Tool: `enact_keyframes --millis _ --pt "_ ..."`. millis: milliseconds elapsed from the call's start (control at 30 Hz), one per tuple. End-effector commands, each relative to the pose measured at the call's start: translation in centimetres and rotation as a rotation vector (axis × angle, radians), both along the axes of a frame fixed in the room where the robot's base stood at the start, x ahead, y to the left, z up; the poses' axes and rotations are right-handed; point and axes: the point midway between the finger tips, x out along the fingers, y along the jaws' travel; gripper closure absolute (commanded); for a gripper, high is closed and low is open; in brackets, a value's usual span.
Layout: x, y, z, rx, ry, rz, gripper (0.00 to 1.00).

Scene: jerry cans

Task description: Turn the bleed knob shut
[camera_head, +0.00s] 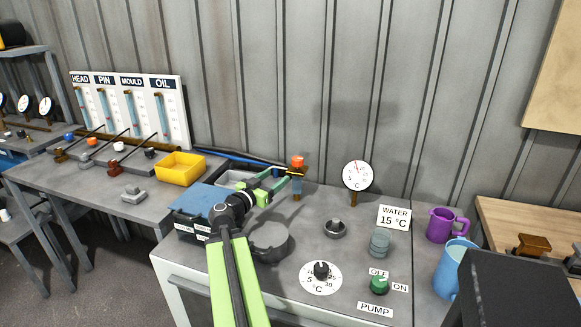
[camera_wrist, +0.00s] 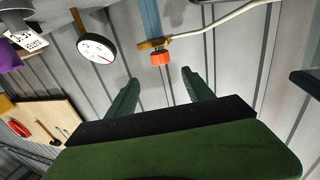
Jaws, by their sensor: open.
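No label reading "bleed" is legible. An orange knob (camera_head: 298,162) sits on a brass fitting at the top of a short upright blue tube (camera_head: 297,187) at the back of the bench. In the wrist view, which is upside down, the orange knob (camera_wrist: 161,58) shows just beyond my fingertips, in line with the gap between them. My gripper (camera_head: 281,182) is open with nothing between its green fingers. It reaches in from the left of the knob. In the wrist view the fingers (camera_wrist: 160,77) stand apart on either side of it, not visibly touching it.
A white-faced gauge (camera_head: 358,177) stands right of the knob. A pale hose (camera_wrist: 225,22) runs from the brass fitting. A yellow tray (camera_head: 180,167) lies left, mugs right.

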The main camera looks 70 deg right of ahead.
Motion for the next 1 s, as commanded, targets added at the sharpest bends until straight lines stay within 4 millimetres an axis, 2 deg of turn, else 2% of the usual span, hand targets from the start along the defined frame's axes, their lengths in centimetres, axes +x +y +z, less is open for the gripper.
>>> enact_keyframes --millis 167,267,800,1000 --pt "0.1 -0.1 -0.1 0.000 0.000 0.002 0.40" --pt "0.1 -1.1 -0.1 0.000 0.000 0.003 0.40" --pt "-2.1 -13.5 -0.1 0.000 0.000 0.008 0.40" --pt "-2.7 -16.1 -0.1 0.000 0.000 0.010 0.40"
